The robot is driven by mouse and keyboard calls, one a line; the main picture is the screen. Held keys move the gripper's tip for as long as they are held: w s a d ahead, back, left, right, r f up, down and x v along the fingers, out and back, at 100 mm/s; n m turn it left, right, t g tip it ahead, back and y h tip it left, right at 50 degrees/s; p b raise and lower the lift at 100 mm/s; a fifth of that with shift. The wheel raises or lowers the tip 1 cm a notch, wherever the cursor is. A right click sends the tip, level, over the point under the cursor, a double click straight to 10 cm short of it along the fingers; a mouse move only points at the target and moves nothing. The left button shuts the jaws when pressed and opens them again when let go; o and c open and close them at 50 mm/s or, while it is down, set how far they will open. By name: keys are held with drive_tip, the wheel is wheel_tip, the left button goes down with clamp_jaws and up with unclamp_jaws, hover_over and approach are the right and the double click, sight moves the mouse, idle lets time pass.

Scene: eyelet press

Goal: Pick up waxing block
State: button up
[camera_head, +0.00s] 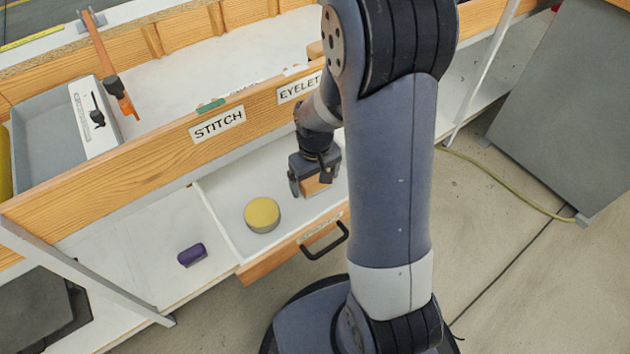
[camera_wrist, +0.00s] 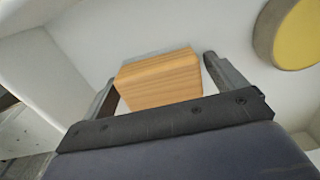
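A light wooden block, which I take to be the waxing block (camera_head: 314,186), lies in the open drawer (camera_head: 234,236) below the bench. In the wrist view the wooden block (camera_wrist: 160,82) sits between the fingers of my gripper (camera_wrist: 160,70). One finger is on each side, with narrow gaps seeming to show, so the gripper looks open around it. In the head view my gripper (camera_head: 311,180) reaches down into the drawer over the block and hides part of it.
A yellow-topped round tin (camera_head: 262,214) stands in the drawer left of the block; it also shows in the wrist view (camera_wrist: 298,35). A purple object (camera_head: 191,255) lies further left. The drawer has a black handle (camera_head: 325,241). The bench's front board (camera_head: 160,150) rises behind the drawer.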

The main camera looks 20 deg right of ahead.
drive_tip(key=c, duration=0.9)
drive_tip(key=shift+r, duration=0.1)
wheel_tip(320, 180, up, 10)
drive_tip(key=p, duration=0.3)
drive_tip(key=o, duration=0.4)
drive_tip(key=c, duration=0.3)
